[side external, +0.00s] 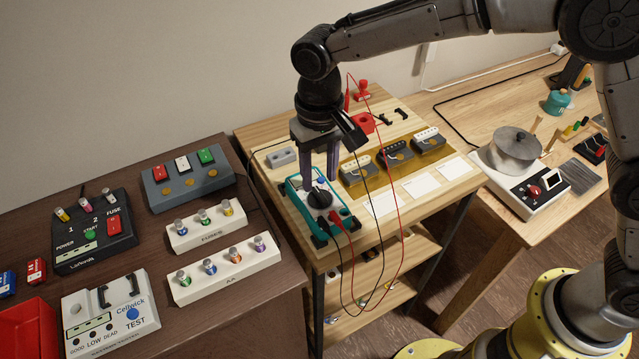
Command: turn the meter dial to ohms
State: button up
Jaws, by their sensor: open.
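The meter (339,221) is a teal-edged box with a pale face, lying on the middle wooden bench near its left side. Its black round dial (320,198) sits at the centre of the face, with a blue button beside it. A black and a red lead run from its front end. My gripper (319,178) points down over the meter, its two dark fingers apart at the dial. I cannot tell whether the fingers touch the dial. The dial's markings and setting are too small to read.
Several pickups (395,153) and white cards (421,182) lie right of the meter. A grey block (282,156) stands behind it. The red lead (399,220) loops over the bench's right part. A dark table (245,310) with testers and fuse racks is at left.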

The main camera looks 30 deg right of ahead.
aim_at(319, 193)
jog(key=shift+f, duration=1.8)
grip_shut()
